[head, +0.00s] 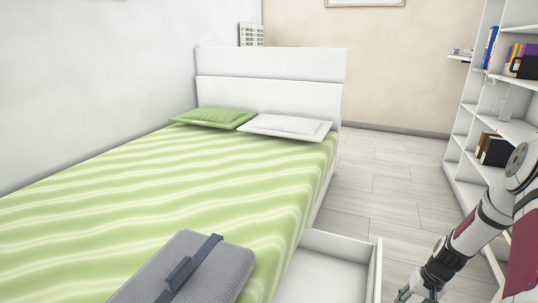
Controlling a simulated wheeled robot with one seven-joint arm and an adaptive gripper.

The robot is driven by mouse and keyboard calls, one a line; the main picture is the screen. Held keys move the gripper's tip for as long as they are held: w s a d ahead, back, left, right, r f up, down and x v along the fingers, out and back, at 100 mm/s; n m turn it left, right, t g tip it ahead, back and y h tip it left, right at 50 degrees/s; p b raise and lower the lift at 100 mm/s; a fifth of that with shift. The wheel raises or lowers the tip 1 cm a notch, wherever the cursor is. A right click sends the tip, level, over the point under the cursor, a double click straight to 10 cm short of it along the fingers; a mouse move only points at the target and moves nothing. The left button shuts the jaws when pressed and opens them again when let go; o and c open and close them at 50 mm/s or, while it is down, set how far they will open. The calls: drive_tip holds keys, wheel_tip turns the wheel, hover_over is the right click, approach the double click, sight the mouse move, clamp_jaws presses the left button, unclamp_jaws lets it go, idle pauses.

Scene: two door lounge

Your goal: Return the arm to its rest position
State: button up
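My arm enters the head view from the right edge and reaches down toward the lower right. My gripper (418,292) is at the bottom edge, partly cut off by the frame. It hangs over the floor, to the right of an open white drawer. The fingertips are too small and cropped to show whether they are open or shut. I see nothing held in it.
A bed (150,190) with a green striped cover fills the left. A grey case (215,265) lies on it. The open drawer (345,240) juts out at the bed's side. A white bookshelf (465,130) stands right, close to my arm. Floor (385,185) between is clear.

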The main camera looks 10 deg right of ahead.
drive_tip(key=a+r+n+h, duration=0.1)
drive_tip(key=a+r, duration=0.5)
drive_tip(key=r, duration=0.6)
drive_tip(key=a+r+n, duration=0.1)
drive_tip(key=a+r, duration=0.4)
drive_tip(key=r, duration=0.7)
drive_tip(key=s+a+r+n+g, duration=0.1)
drive_tip(key=s+a+r+n, duration=0.1)
drive_tip(key=s+a+r, duration=0.9)
drive_tip(key=s+a+r+n+h, duration=0.1)
drive_tip(key=s+a+r, duration=0.2)
drive_tip(key=s, duration=0.7)
drive_tip(key=s+a+r, duration=0.3)
drive_tip(key=s+a, duration=0.1)
drive_tip(key=s, duration=0.5)
wheel_tip(320, 180, up, 36)
drive_tip(key=t+p, duration=0.4)
drive_tip(key=p, duration=3)
drive_tip(key=shift+d+r+n+p, duration=0.15)
drive_tip(key=shift+d+n+p, duration=0.1)
drive_tip(key=shift+n+p, duration=0.15)
drive_tip(key=shift+a, duration=0.1)
